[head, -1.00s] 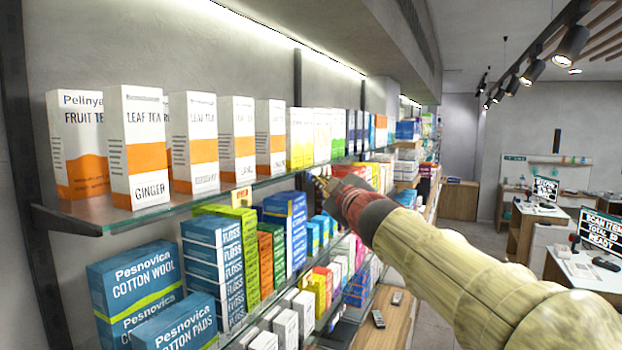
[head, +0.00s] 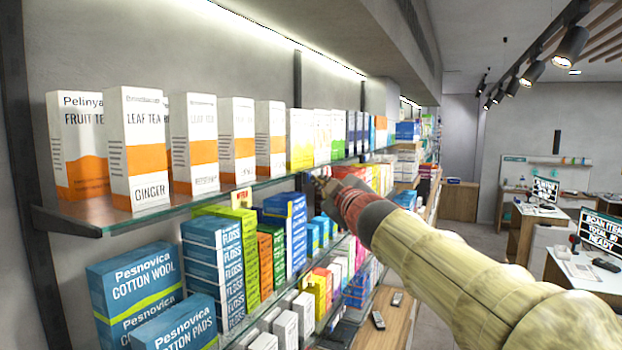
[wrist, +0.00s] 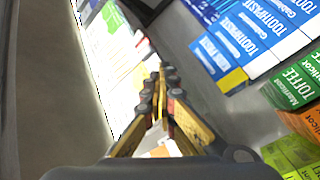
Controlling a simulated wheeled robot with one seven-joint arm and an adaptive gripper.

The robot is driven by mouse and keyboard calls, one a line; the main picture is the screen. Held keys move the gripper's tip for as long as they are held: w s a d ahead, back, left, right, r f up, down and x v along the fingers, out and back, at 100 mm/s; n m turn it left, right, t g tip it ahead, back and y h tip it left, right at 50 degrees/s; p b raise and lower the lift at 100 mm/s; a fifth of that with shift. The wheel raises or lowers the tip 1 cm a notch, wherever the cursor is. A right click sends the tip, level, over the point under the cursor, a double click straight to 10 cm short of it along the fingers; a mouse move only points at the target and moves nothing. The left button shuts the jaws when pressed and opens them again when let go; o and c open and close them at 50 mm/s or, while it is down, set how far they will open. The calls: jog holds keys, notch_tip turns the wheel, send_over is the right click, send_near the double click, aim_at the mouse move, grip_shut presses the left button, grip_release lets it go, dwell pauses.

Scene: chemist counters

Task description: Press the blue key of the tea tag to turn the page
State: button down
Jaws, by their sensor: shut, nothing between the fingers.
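The tea tag (head: 241,198) is a small yellow and red label on the front edge of the glass shelf, below the white and orange tea boxes. Its blue key is too small to make out. My gripper (head: 319,183) is to the right of the tag, near the shelf's front edge and apart from the tag in the picture. In the wrist view my gripper (wrist: 160,88) has its fingers together with nothing between them. I cannot pick out the tag in the wrist view.
Leaf tea boxes (head: 194,145) stand on the glass shelf (head: 125,222). Below are blue floss boxes (head: 212,265) and cotton wool (head: 135,280). Toothpaste boxes (wrist: 245,45) lie close in the wrist view. The aisle on the right is open.

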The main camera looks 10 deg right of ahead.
jog(key=shift+s+d+p, duration=0.3)
jog(key=shift+s+d, duration=0.15)
jog(key=shift+d, duration=0.15)
jog(key=s+d+p, duration=0.1)
jog(key=d, duration=0.1)
jog(key=s+d+p, duration=0.2)
dwell(0.4)
dwell(0.4)
